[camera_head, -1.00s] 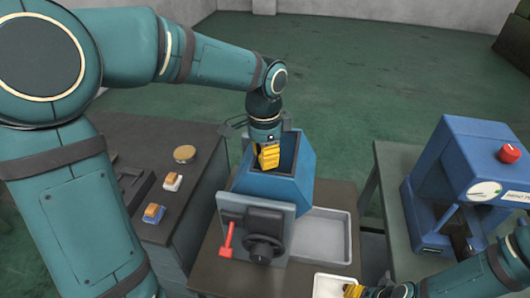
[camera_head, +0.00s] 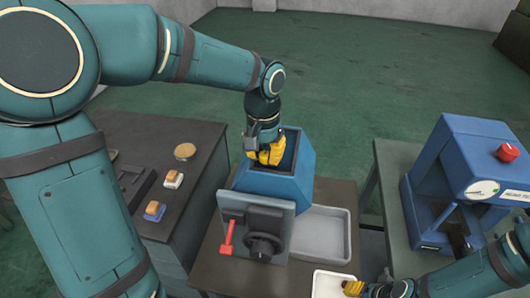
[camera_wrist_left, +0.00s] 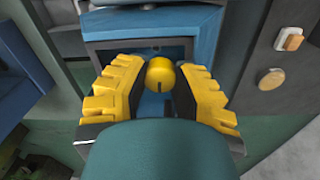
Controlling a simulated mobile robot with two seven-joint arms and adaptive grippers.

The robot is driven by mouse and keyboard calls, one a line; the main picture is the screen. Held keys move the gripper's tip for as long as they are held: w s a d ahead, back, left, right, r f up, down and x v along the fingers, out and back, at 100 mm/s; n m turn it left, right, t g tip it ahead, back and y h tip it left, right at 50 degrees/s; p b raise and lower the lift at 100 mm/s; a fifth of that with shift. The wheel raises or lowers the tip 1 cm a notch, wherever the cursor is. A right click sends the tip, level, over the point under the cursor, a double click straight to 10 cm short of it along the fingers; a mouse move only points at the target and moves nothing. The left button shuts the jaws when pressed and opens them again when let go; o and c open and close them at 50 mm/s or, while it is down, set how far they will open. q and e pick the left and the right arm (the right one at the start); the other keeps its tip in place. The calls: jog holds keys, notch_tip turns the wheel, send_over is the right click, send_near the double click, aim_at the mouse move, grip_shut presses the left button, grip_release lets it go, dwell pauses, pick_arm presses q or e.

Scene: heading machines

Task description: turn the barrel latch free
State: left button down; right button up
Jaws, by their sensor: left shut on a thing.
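The blue machine (camera_head: 268,184) stands on a table in the middle, with an open hopper-like top. My left gripper (camera_head: 268,153) reaches down into that opening from above. In the left wrist view its yellow fingers are shut on a round yellow knob (camera_wrist_left: 160,72) with a dark slot, which I take as the barrel latch. The fingers hide the knob in the head view. How far the knob is turned I cannot tell. My right gripper (camera_head: 352,288) is at the bottom by a small white tray; its jaws are too small to judge.
A red lever (camera_head: 227,240) and a black handwheel (camera_head: 262,246) are on the machine's grey front plate. A grey tray (camera_head: 343,217) lies to its right, and the small white tray (camera_head: 322,287) in front. A blue press (camera_head: 435,165) stands at right. A dark bench (camera_head: 205,140) is at left.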

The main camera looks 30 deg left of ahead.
aim_at(264, 154)
pick_arm(q)
jog(key=shift+n, duration=0.4)
jog(key=c, duration=1)
grip_release()
jog(key=shift+o, duration=0.2)
notch_tip(264, 154, up, 12)
jog(key=shift+a, duration=0.2)
jog(key=shift+f, duration=0.1)
